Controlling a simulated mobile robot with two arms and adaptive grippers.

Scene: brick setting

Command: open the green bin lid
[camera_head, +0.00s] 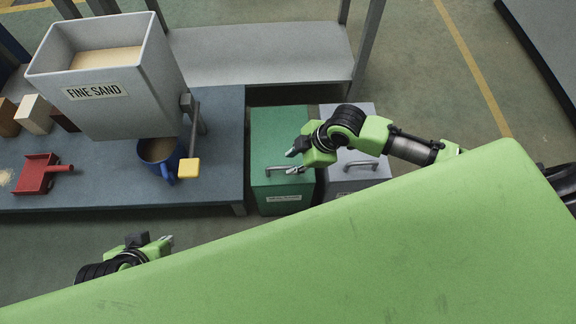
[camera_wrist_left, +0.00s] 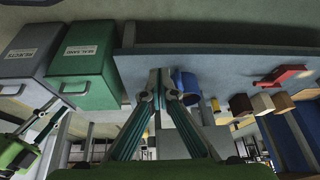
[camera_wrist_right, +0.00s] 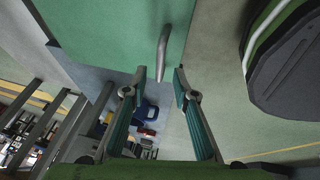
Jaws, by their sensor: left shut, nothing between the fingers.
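The green bin (camera_head: 276,122) stands on the floor beside the workbench, its lid closed. It also shows in the left wrist view (camera_wrist_left: 92,92). A metal bar handle (camera_head: 272,171) sits near the lid's front edge, partly hidden by my right gripper (camera_head: 293,161). In the right wrist view my right gripper (camera_wrist_right: 160,82) is open, and the handle (camera_wrist_right: 163,50) lines up with the gap between its fingertips. I cannot tell whether they touch it. My left gripper (camera_head: 168,242) is shut and empty, low in front of the workbench; its closed fingertips show in the left wrist view (camera_wrist_left: 160,78).
A grey bin (camera_head: 360,187) stands right next to the green one. The blue workbench (camera_head: 100,190) at left holds a fine sand hopper (camera_head: 130,105), a blue mug (camera_head: 160,165), a red scoop (camera_head: 38,172) and several blocks. Floor in front of the bench is clear.

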